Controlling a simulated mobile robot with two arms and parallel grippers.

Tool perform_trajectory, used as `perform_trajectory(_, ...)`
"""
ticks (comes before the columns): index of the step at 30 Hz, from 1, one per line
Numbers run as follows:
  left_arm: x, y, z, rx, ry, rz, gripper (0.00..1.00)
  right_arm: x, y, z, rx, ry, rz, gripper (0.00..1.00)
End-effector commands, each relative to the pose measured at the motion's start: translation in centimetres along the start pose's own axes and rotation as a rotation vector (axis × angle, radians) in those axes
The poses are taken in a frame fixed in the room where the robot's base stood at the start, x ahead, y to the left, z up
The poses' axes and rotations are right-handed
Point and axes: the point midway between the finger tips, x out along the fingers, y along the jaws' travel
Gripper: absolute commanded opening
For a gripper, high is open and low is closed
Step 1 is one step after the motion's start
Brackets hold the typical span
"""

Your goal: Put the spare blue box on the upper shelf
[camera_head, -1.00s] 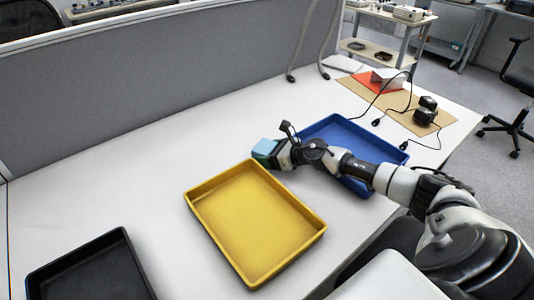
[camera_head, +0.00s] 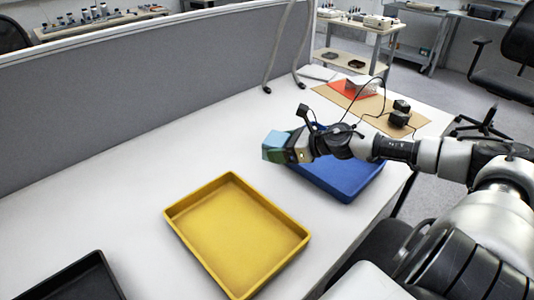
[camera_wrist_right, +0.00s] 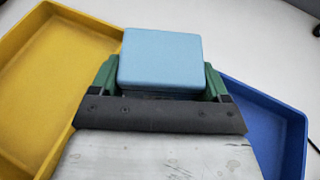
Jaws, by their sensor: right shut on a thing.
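A light blue box (camera_head: 277,146) is in the jaws of my right gripper (camera_head: 285,149), held above the table between the yellow tray and the blue tray. In the right wrist view the blue box (camera_wrist_right: 160,58) sits between the two green fingers of the gripper (camera_wrist_right: 160,75). A two-level shelf cart (camera_head: 362,45) stands on the floor behind the table, with its upper shelf (camera_head: 346,24) in sight. My left gripper is not in view.
A yellow tray (camera_head: 238,238), a blue tray (camera_head: 345,182) and a black tray (camera_head: 85,280) lie on the white table (camera_head: 110,190). A grey partition (camera_head: 110,95) runs along the back. A brown board with cables and dark devices (camera_head: 398,118) is at the right. An office chair (camera_head: 505,70) stands beyond.

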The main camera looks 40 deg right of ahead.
Motion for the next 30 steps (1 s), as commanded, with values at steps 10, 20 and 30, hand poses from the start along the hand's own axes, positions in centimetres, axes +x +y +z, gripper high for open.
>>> perform_trajectory(10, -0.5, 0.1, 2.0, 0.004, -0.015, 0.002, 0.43, -1.9, -0.1, 0.4, 0.003, 0.001, -0.001, 0.43)
perform_trajectory(20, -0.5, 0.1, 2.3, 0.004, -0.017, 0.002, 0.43, -2.1, -0.1, 0.6, -0.001, -0.002, 0.000, 0.43)
perform_trajectory(30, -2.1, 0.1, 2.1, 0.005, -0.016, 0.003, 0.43, -1.0, 3.6, -0.2, 0.021, -0.004, -0.047, 0.43)
